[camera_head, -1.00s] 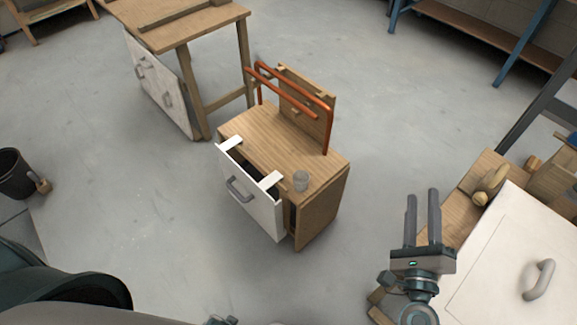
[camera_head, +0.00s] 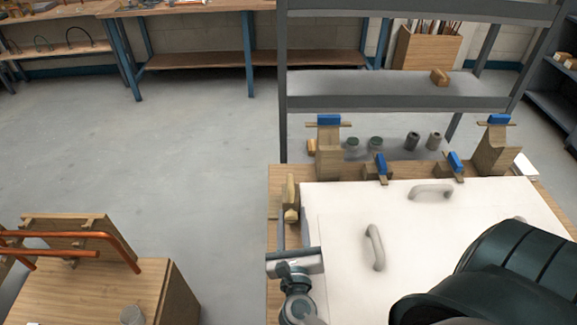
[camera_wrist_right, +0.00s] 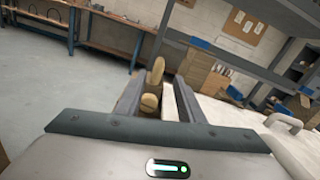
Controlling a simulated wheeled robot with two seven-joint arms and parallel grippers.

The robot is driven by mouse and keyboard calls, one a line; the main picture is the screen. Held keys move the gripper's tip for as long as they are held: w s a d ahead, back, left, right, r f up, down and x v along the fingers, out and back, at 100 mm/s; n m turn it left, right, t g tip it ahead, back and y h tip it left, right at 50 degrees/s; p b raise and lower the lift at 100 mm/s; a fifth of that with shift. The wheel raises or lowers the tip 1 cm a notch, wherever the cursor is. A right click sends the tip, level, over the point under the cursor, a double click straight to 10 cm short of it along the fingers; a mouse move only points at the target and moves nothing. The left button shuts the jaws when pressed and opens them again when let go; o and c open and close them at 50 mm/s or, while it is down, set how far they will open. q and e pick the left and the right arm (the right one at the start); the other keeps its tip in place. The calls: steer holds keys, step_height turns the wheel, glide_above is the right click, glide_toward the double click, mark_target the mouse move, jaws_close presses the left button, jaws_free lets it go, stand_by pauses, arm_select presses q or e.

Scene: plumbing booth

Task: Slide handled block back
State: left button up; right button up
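A small wooden block with a rounded, knob-like end (camera_head: 290,190) lies at the left edge of the worktable; I cannot be sure it is the handled block. A white panel (camera_head: 335,215) with two grey handles (camera_head: 375,247) lies flat beside it on the right. My right gripper (camera_head: 293,222) is just on the near side of the wooden piece, fingers apart. In the right wrist view the wooden piece (camera_wrist_right: 157,72) shows beyond and between the open fingers (camera_wrist_right: 158,100). Whether they touch it I cannot tell. My left gripper is out of view.
Wooden clamps with blue tops (camera_head: 329,120) line the table's back edge. A grey shelf rack (camera_head: 380,84) stands behind, with another wooden piece (camera_head: 440,77) on it. A small cabinet with copper pipe (camera_head: 105,236) is at lower left. Floor between is clear.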

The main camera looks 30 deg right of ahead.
mark_target(290, 177)
steer(key=shift+r, duration=0.1)
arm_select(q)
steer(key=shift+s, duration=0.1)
